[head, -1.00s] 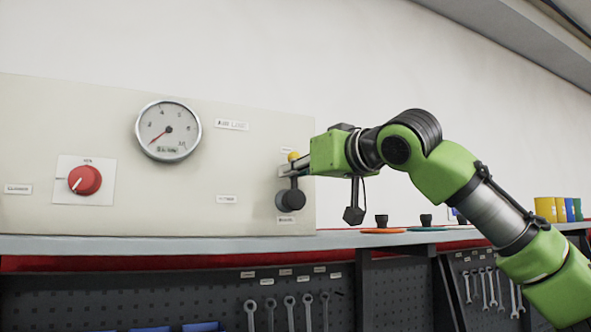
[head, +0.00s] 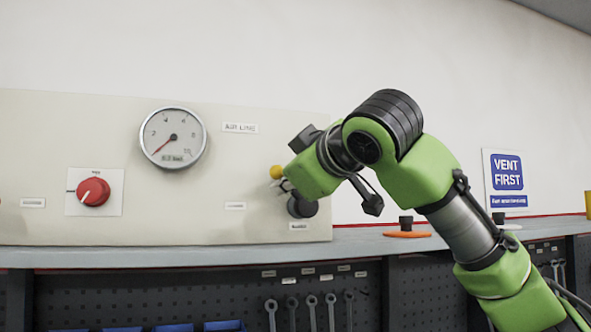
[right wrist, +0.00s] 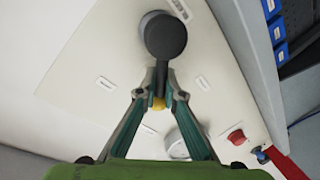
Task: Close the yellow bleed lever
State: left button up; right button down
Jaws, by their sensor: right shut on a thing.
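The yellow bleed lever (head: 277,172) is at the right end of the pale panel. Its yellow knob is up and left of the dark round valve body (head: 302,206), so the lever leans left. My right gripper (head: 283,184) comes in from the right, tilted, and partly hides the lever. In the right wrist view, my right gripper (right wrist: 160,92) has its fingers closed around the lever's dark arm, with the yellow tip (right wrist: 158,103) between them and the dark valve body (right wrist: 165,36) beyond. My left gripper is not in view.
The panel (head: 250,180) carries a round gauge (head: 173,138), its needle at lower left, and a red knob (head: 93,191). A bench edge (head: 180,256) runs below.

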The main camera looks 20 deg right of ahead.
jog(key=a+n, duration=0.1)
jog(key=n, duration=0.1)
jog(key=f+n+p, duration=0.1)
jog(key=n, duration=0.1)
jog(key=shift+a+h+p, duration=0.3)
jog(key=shift+a+h, duration=0.05)
jog(key=shift+h, duration=0.05)
jog(key=f+n, duration=0.1)
jog(key=n, duration=0.1)
jog(key=shift+a+f+n+h+p, duration=0.25)
jog(key=shift+f+n+h+p, duration=0.05)
jog(key=shift+f+h+p, duration=0.1)
jog(key=shift+f+n+g+h, duration=0.3)
jog(key=shift+f+n, duration=0.25)
jog(key=shift+n, duration=0.15)
jog(key=shift+f, duration=0.15)
